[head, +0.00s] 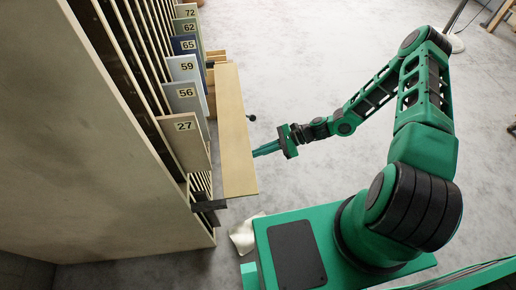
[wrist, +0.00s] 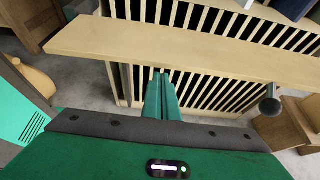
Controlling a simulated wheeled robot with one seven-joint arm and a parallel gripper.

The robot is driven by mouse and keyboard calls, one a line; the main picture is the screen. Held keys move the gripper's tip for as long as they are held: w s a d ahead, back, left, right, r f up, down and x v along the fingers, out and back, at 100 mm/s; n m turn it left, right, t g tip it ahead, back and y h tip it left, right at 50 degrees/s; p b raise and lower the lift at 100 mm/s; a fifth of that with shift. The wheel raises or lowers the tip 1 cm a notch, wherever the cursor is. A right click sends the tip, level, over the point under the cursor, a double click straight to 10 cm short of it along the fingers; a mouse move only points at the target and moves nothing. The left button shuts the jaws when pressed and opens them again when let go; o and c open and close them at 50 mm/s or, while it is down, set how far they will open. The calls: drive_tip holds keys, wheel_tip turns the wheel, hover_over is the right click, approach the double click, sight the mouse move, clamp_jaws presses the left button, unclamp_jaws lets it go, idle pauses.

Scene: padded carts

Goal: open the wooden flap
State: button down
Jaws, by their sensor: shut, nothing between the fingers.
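The wooden flap (head: 233,135) is a long pale board along the front of the slatted cabinet, level-looking and jutting out from it. It crosses the upper part of the wrist view (wrist: 200,50). A dark round knob (head: 251,117) sticks out by its outer edge; it also shows at the right of the wrist view (wrist: 269,105). My gripper (head: 256,153) is just right of the board in the head view. Its green fingers (wrist: 161,76) are together and empty, to the left of the knob in the wrist view. Whether the fingertips touch the board is unclear.
The tall wooden cabinet (head: 100,170) holds several numbered panels, including one marked 27 (head: 184,142). A pale cloth (head: 245,233) lies on the floor near my base. Brown wooden furniture (wrist: 283,128) stands at the right of the wrist view.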

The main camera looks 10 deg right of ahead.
drive_tip(key=v, duration=0.9)
drive_tip(key=shift+d+r, duration=0.2)
drive_tip(key=shift+d, duration=0.1)
drive_tip(key=shift+d, duration=0.1)
